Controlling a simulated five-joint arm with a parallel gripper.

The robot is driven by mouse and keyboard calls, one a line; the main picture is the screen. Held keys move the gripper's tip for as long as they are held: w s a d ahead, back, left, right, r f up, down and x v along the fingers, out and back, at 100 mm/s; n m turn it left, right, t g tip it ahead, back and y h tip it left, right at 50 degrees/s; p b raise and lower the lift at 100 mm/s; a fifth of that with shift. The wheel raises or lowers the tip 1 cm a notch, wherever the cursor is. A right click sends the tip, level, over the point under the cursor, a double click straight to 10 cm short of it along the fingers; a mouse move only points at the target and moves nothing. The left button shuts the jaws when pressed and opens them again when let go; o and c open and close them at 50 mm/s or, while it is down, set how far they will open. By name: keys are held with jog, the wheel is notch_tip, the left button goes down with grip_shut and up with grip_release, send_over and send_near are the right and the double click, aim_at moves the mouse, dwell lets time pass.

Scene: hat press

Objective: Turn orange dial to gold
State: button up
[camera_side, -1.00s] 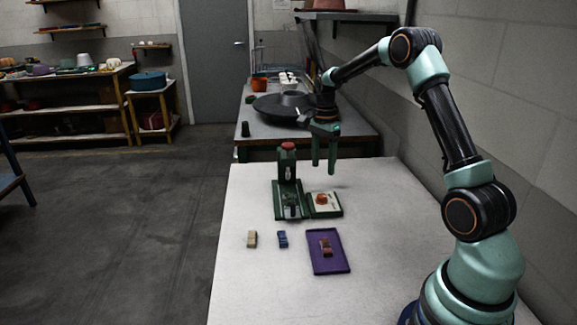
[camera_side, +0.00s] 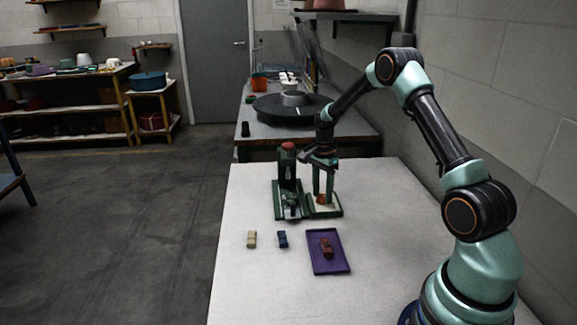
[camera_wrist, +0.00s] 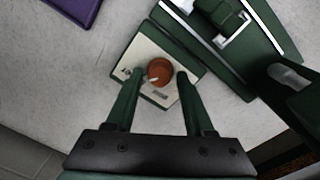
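The orange dial (camera_wrist: 160,71) sits on a cream plate (camera_wrist: 140,54) with a green edge; small marks are printed on the plate, too small to read. A pale pointer line shows on the dial. In the side view the dial (camera_side: 321,199) is partly hidden behind my gripper (camera_side: 322,203). In the wrist view the two green fingers of my gripper (camera_wrist: 157,74) are apart, one on each side of the dial, with gaps visible. Whether they are down at the dial's height is hard to tell.
The green press (camera_side: 287,180) with a red top stands just left of the dial plate. A purple tray (camera_side: 328,266) holds a reddish-brown block (camera_side: 326,248). A blue block (camera_side: 283,239) and a beige block (camera_side: 252,239) lie left of it. The table's right side is clear.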

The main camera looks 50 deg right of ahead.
grip_shut()
jog(key=shift+n, duration=0.3)
jog(key=n, duration=0.6)
jog(key=shift+a, duration=0.1)
jog(key=n, duration=0.3)
jog(key=shift+w+n, duration=0.1)
jog(key=shift+n, duration=0.3)
jog(key=shift+a+n, duration=0.1)
jog(key=shift+n, duration=1.7)
jog(key=shift+w, duration=0.1)
jog(key=shift+o, duration=1.8)
grip_release()
